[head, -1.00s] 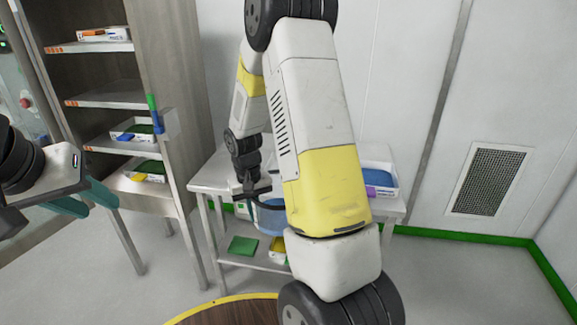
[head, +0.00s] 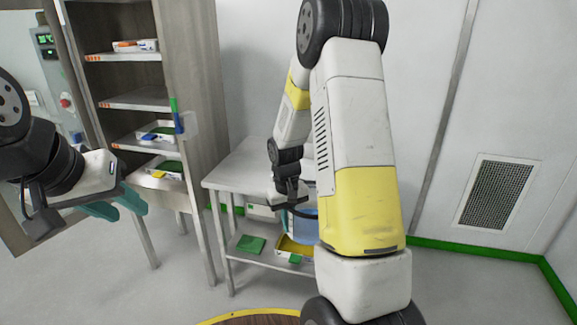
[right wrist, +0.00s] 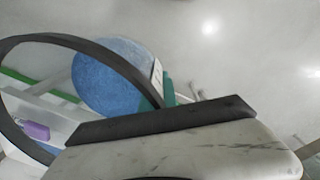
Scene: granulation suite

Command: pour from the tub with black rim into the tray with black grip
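My right gripper (head: 290,196) is shut on the tub with black rim (head: 304,228), a clear tub with blue contents. The tub shows just in front of the steel table, partly behind my right arm. In the right wrist view its black rim (right wrist: 95,50) curves across the left side, with the blue contents (right wrist: 105,80) beyond it and a teal fingertip at the rim. My left gripper (head: 118,203) has teal fingers apart and is empty, far left. I cannot make out a tray with black grip; my right arm hides much of the table.
The steel table (head: 232,172) has bare room at its left. Its lower shelf holds a green square (head: 250,244) and a yellow-lined tray (head: 290,252). A rack (head: 135,100) with trays stands left. A purple grip (right wrist: 35,130) shows in the right wrist view.

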